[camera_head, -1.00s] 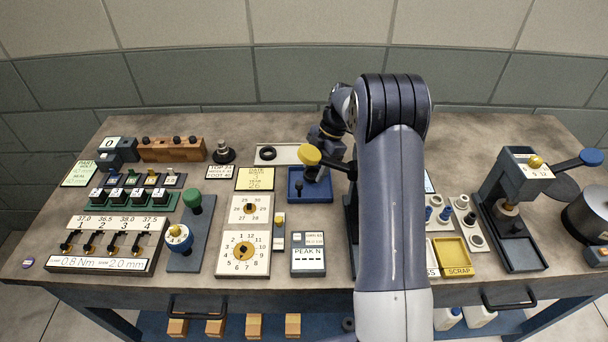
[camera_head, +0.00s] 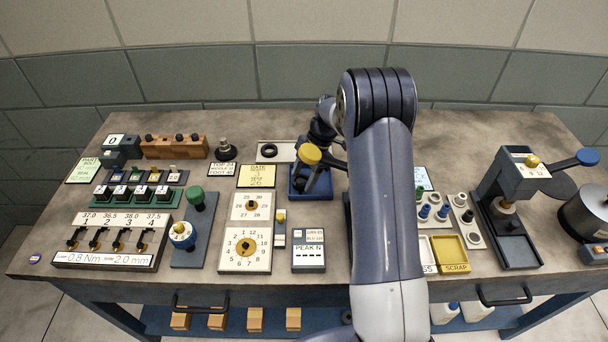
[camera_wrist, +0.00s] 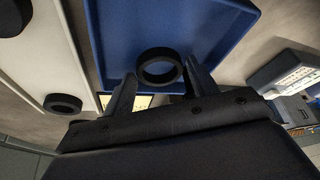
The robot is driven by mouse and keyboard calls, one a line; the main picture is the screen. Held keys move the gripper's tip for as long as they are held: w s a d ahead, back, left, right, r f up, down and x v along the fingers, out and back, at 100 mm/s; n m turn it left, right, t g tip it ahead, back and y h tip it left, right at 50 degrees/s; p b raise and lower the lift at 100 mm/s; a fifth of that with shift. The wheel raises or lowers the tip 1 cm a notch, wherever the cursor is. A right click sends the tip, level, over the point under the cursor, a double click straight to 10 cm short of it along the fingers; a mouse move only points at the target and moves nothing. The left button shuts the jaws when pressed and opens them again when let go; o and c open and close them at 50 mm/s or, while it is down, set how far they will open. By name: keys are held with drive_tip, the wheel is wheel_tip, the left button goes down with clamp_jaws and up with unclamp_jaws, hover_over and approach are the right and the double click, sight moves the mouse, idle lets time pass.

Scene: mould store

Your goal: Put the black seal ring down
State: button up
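In the wrist view a black seal ring (camera_wrist: 159,67) sits between the two fingertips of my gripper (camera_wrist: 160,72), which appear to touch its two sides. Its hole faces the camera. A blue tray (camera_wrist: 232,30) lies behind the ring in that view. The held ring cannot be made out there. Whether it touches the tray floor cannot be told.
A pale plate (camera_head: 288,148) with another black ring (camera_head: 269,150) lies behind the tray to the left. The yellow knob (camera_head: 310,154) stands close to my gripper. A date card (camera_head: 256,176) lies left of the tray, and a PEAK N box (camera_head: 308,256) stands in front.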

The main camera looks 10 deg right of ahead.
drive_tip(key=shift+r, duration=0.2)
drive_tip(key=shift+w+d+r, duration=0.1)
drive_tip(key=shift+d+r, duration=0.05)
drive_tip(key=shift+r, duration=0.15)
drive_tip(key=b+v, duration=0.2)
drive_tip(key=v, duration=0.9)
drive_tip(key=shift+r, duration=0.1)
